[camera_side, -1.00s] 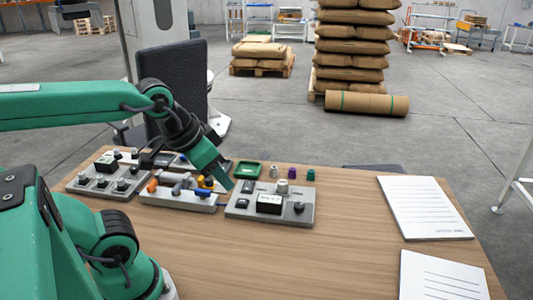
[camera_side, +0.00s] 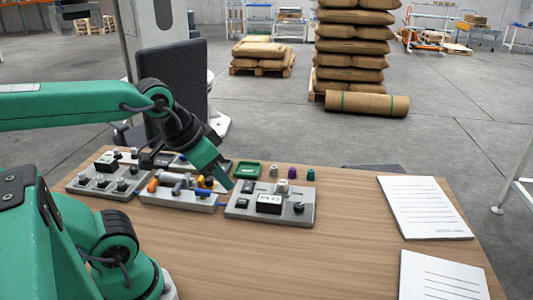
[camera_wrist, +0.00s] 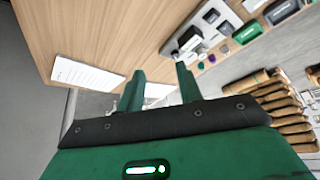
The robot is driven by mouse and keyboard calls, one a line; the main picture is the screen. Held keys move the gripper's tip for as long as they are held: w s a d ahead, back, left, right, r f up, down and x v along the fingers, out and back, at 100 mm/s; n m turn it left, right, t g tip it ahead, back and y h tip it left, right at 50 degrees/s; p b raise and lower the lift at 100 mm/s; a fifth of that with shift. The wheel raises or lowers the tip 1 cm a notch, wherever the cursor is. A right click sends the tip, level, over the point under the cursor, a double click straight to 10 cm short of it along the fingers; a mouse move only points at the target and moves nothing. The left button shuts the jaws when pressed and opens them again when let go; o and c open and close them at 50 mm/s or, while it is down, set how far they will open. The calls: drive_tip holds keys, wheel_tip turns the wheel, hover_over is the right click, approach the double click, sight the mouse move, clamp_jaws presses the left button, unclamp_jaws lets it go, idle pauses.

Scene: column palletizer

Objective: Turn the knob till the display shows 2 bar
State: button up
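A grey panel (camera_side: 241,212) at the table's far middle carries a boxy display (camera_side: 269,203) with a pale face. A dark knob (camera_side: 298,208) sits to the display's right. The reading is too small to make out. The display (camera_wrist: 190,39) also shows in the wrist view, beyond the fingertips. My gripper (camera_side: 225,184) points down toward the panel's left end in the side view, apart from the knob. In the wrist view my gripper (camera_wrist: 160,78) has its two green fingers spread with nothing between them.
More device panels stand to the left, one with several knobs (camera_side: 101,183). A green tray (camera_side: 247,170) and small coloured caps (camera_side: 292,173) sit behind the display panel. White paper sheets (camera_side: 424,206) lie at the right. The table's front middle is clear.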

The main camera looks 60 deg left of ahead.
drive_tip(key=shift+o, duration=1.4)
drive_tip(key=n+g, duration=0.6)
drive_tip(key=n, duration=0.6)
hover_over(300, 206)
wheel_tip(300, 206, down, 14)
drive_tip(key=shift+s+a+r, duration=0.1)
drive_tip(key=shift+r, duration=0.15)
drive_tip(key=shift+f, duration=0.25)
drive_tip(key=shift+f, duration=3.9)
